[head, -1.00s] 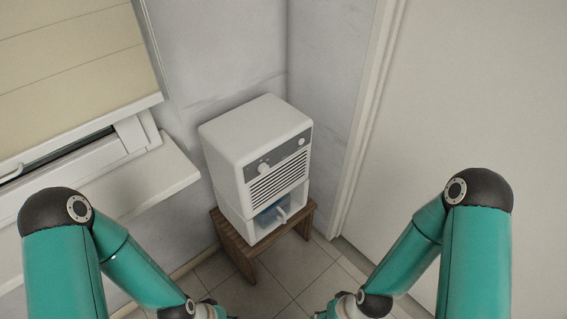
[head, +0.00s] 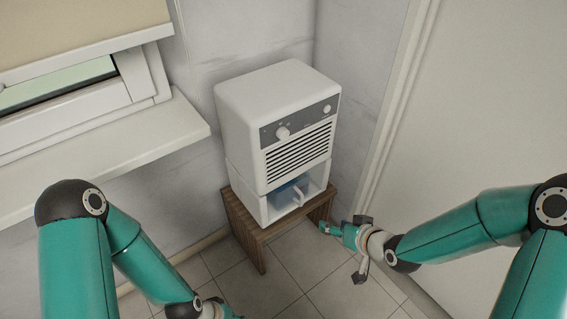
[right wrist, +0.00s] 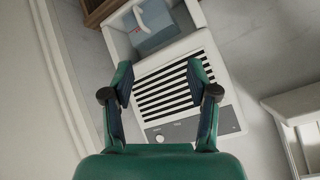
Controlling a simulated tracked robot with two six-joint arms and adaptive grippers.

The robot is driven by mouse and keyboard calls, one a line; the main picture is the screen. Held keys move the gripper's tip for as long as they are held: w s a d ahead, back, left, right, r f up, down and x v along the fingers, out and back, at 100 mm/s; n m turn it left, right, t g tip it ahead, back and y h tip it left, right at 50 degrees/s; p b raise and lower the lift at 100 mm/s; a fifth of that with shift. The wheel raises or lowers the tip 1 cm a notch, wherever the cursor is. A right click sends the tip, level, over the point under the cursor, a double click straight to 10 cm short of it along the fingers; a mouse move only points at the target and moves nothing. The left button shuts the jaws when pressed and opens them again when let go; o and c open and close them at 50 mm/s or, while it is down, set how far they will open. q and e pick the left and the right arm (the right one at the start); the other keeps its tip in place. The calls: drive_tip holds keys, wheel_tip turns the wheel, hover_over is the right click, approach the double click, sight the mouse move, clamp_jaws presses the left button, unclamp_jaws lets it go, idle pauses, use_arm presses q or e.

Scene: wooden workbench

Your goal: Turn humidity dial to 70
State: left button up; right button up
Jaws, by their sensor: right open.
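A white dehumidifier (head: 250,110) with a grey control panel (head: 305,120) stands in the corner. I cannot read the markings. My right gripper (head: 338,236) is open and empty, low to the right of the machine and apart from it. In the right wrist view, its open fingers (right wrist: 161,78) frame the vent slats (right wrist: 172,92), and the panel appears upside down (right wrist: 195,130). My left gripper (head: 218,308) is at the bottom edge, mostly cut off.
The machine rests on a low wooden stool (head: 245,228). A blue water tank (head: 288,194) with a white handle sits in its lower opening. A window sill (head: 100,150) juts out at left, and a pale door (head: 490,90) is at right. The tiled floor in front is clear.

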drive_tip(key=w+a+r+n+t+y+b, duration=0.1)
drive_tip(key=w+r+n+t+y+b, duration=0.25)
drive_tip(key=w+r+b, duration=0.4)
drive_tip(key=n+t+y+b, duration=0.2)
drive_tip(key=n+t+b, duration=0.1)
drive_tip(key=b, duration=0.3)
approach(285, 136)
drive_tip(key=shift+g, duration=0.25)
drive_tip(key=b+x, duration=0.1)
drive_tip(key=x, duration=0.7)
drive_tip(key=shift+w+a+r, duration=0.1)
drive_tip(key=shift+w, duration=0.2)
use_arm(q)
wheel_tip(285, 136, down, 18)
drive_tip(key=shift+f, duration=0.1)
